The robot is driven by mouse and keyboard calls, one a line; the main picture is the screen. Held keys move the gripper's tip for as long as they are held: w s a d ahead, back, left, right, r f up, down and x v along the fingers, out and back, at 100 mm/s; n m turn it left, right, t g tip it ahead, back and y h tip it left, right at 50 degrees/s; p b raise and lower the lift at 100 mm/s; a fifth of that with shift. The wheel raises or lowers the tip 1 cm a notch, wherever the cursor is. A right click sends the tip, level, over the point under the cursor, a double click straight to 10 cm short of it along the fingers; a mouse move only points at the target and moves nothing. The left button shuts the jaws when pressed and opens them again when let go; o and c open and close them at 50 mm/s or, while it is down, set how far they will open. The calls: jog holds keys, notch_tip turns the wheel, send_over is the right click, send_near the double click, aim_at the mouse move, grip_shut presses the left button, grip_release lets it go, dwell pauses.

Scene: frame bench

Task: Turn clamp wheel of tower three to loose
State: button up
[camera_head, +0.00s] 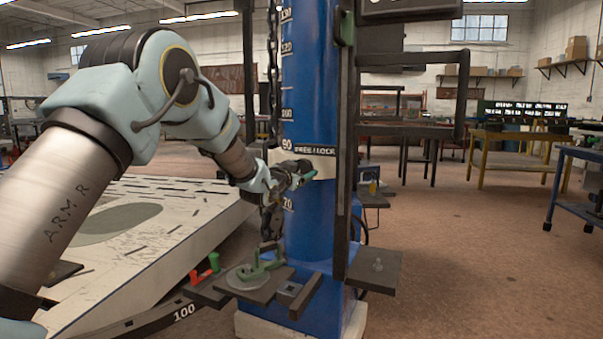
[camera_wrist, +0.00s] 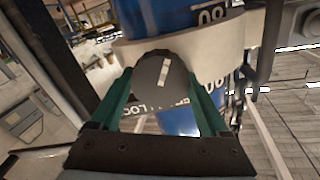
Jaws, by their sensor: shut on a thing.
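The clamp wheel (camera_wrist: 158,72) is a dark grey round knob with a short white mark, nearly upright in the wrist view. It sits in front of a cream collar (camera_wrist: 220,50) around the blue tower (camera_head: 310,232). The collar's lettering (camera_head: 318,150) seems to read FREE / LOCK and is partly covered in the wrist view. My gripper (camera_wrist: 163,88) has its green fingers on both sides of the wheel, shut on it. I cannot read a tower number.
A chain (camera_head: 272,75) hangs left of the column. Below are a small tray with a green hook (camera_head: 262,268) and a side shelf (camera_head: 375,268). A pale slotted bench (camera_head: 150,225) stands at left.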

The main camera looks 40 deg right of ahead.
jog(key=shift+n, duration=0.6)
jog(key=o, duration=1.2)
jog(key=shift+o, duration=0.2)
jog(key=shift+a, duration=0.1)
jog(key=b+v, duration=0.1)
jog(key=v, duration=0.9)
jog(key=shift+a, duration=0.35)
